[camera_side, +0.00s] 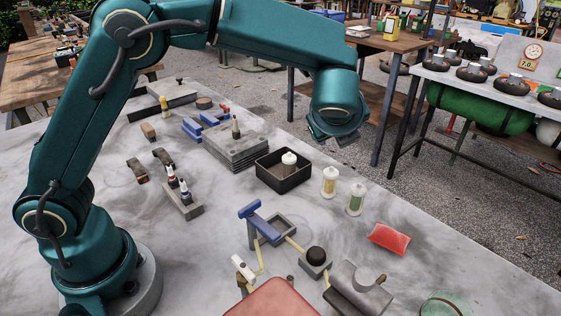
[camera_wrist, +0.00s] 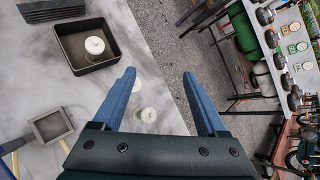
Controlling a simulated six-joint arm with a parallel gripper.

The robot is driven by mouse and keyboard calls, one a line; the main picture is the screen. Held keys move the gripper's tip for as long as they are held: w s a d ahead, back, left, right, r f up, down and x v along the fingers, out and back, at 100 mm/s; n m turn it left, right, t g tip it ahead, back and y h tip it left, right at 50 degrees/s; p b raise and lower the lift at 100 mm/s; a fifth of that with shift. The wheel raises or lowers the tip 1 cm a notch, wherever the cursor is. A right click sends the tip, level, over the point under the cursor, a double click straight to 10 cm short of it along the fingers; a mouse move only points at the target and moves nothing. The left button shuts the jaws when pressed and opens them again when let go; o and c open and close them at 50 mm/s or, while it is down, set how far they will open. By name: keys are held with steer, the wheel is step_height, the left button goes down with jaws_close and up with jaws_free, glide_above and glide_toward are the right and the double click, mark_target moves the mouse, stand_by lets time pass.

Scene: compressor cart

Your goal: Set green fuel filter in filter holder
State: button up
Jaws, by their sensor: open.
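The green fuel filter (camera_side: 355,199), a clear cylinder with a pale cap and green core, stands upright on the table in the side view. In the wrist view the green filter (camera_wrist: 148,115) shows between my blue fingers, below their tips. My gripper (camera_wrist: 158,75) is open and empty, high above the table; in the side view its fingers are mostly hidden behind my wrist. A grey square frame with a blue bracket, seemingly the filter holder (camera_side: 281,227), stands to the left of the filter; the frame also shows in the wrist view (camera_wrist: 50,127).
A yellow-cored filter (camera_side: 329,181) stands just left of the green one. A black tray (camera_side: 272,180) holds a white-capped filter (camera_side: 288,163). A red packet (camera_side: 389,238) lies to the right. Grey plates (camera_side: 237,150) are stacked beyond the tray. A grey block with a black knob (camera_side: 316,263) stands in front.

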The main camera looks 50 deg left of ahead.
steer(key=n+g, duration=0.2)
steer(key=n, duration=0.1)
step_height(320, 180, up, 2)
steer(key=n+g+h, duration=0.3)
steer(key=n+h, duration=0.5)
steer(key=n, duration=0.4)
glide_above(354, 186)
steer(key=f, duration=1)
steer(key=shift+s+a, duration=0.3)
steer(key=shift+s, duration=0.1)
steer(key=shift+x, duration=2.75)
jaws_close()
